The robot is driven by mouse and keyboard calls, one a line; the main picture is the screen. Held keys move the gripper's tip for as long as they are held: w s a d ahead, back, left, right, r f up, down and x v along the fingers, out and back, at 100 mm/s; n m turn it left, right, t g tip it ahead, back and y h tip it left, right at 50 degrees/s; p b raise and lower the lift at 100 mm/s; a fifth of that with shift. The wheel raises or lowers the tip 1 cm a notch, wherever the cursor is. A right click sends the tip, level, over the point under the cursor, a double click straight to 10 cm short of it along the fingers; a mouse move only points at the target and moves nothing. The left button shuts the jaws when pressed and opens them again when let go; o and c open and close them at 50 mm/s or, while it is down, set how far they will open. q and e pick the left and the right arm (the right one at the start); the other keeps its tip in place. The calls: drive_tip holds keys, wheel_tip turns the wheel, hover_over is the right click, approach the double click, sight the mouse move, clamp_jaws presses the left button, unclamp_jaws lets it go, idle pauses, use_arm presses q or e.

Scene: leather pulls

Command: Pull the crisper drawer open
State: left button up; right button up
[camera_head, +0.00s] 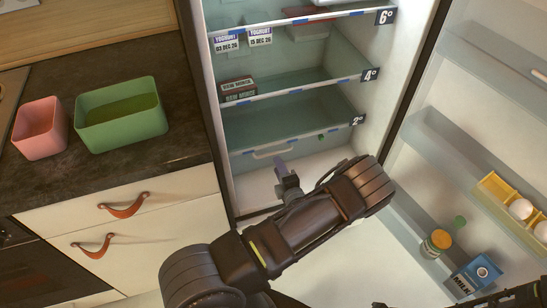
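The crisper drawer (245,186) is the pale front at the bottom of the open fridge, under the shelf marked 2°. Its light bar handle (272,151) runs along the upper edge. My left gripper (283,172) is in front of the drawer, just below and slightly right of the handle. It appears apart from the handle, though depth is hard to judge. Its fingers are small and partly overlapping, so I cannot tell how far they are open. My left forearm hides the lower right of the drawer. My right gripper is not in view.
The open fridge door (480,130) stands at the right, its bins holding eggs (520,209), a jar (436,243) and a milk carton (473,275). At left, a counter (60,75) with pink (40,128) and green (120,113) tubs stands above drawers with leather pulls (124,206).

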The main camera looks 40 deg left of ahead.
sight(272, 154)
use_arm(q)
drive_tip(key=x, duration=0.6)
drive_tip(key=shift+s, duration=0.1)
drive_tip(key=shift+c, duration=0.4)
clamp_jaws()
idle(0.8)
